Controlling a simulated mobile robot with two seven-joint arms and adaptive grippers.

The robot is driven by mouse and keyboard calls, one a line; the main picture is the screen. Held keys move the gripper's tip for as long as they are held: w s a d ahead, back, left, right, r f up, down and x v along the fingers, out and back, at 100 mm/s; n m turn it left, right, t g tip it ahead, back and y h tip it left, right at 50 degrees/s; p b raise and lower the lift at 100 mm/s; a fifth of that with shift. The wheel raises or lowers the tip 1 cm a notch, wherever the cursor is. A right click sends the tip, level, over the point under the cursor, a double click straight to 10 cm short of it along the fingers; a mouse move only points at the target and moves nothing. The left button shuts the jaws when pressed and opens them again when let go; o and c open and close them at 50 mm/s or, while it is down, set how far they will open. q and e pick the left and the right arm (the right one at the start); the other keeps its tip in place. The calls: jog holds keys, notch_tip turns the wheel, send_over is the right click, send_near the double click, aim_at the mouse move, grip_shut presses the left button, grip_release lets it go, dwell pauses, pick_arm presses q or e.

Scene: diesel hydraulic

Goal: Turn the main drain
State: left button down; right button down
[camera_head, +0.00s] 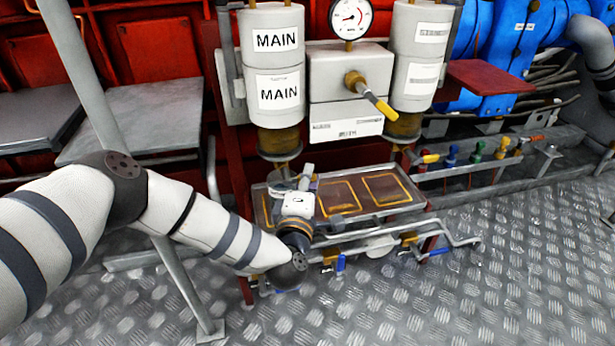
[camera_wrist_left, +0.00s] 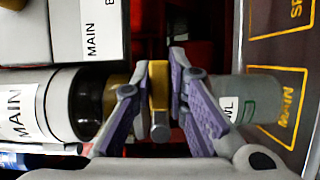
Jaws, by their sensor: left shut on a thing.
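The main filter is a white canister (camera_head: 275,90) with two MAIN labels, at upper centre in the head view; its side with a MAIN label (camera_wrist_left: 18,112) shows at the left of the left wrist view. A brass drain fitting (camera_wrist_left: 158,78) with a round grey stem end lies beyond the canister's dark collar. My left gripper (camera_head: 292,180) is below the canister in the head view. In the wrist view its purple-grey fingers (camera_wrist_left: 160,97) stand on either side of the brass fitting, shut on it. In the head view my gripper hides the drain. My right gripper is not in view.
A tray (camera_head: 368,213) with yellow-outlined areas lies under the filters. A clear cup (camera_wrist_left: 238,97) is beside my fingers. A yellow-handled valve (camera_head: 375,100) and a pressure gauge (camera_head: 350,17) are to the right. Pipes with blue handles (camera_head: 340,263) run in front, low above the floor.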

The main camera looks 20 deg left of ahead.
pick_arm(q)
jog(key=c, duration=1.6)
grip_release()
jog(key=shift+o, duration=0.2)
jog(key=v, duration=1.2)
